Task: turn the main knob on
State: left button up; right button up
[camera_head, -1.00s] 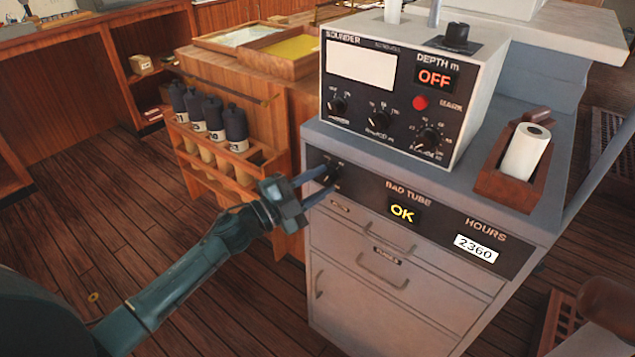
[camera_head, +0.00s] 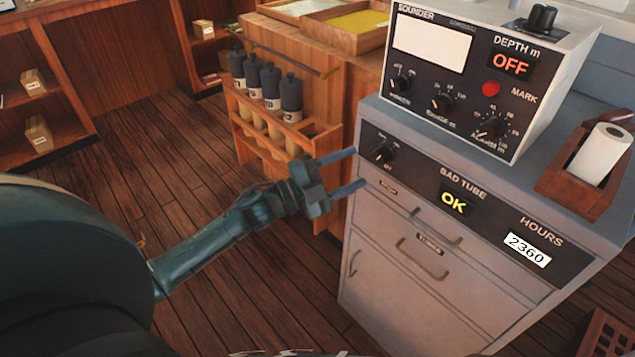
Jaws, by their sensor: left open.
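A black knob (camera_head: 384,153) sits at the left end of the dark panel on the grey cabinet's front; the small lettering around it is too small to read. My left gripper (camera_head: 358,168) is open and empty, just left of this knob, its two fingers pointing at the panel and apart from the knob. Above, the sounder box (camera_head: 455,75) has several more black knobs on its front, and its depth display (camera_head: 513,65) reads OFF. My right gripper is not in view.
The panel also holds an OK display (camera_head: 453,202) and an hours counter (camera_head: 527,250) reading 2360. A wooden holder with a paper roll (camera_head: 601,153) stands on the cabinet's right. A wooden rack of dark bottles (camera_head: 290,95) stands left, behind my arm. Floor is open at left.

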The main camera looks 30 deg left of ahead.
pick_arm(q)
jog(key=v, duration=0.8)
jog(key=shift+b, duration=0.35)
jog(key=shift+s, duration=0.15)
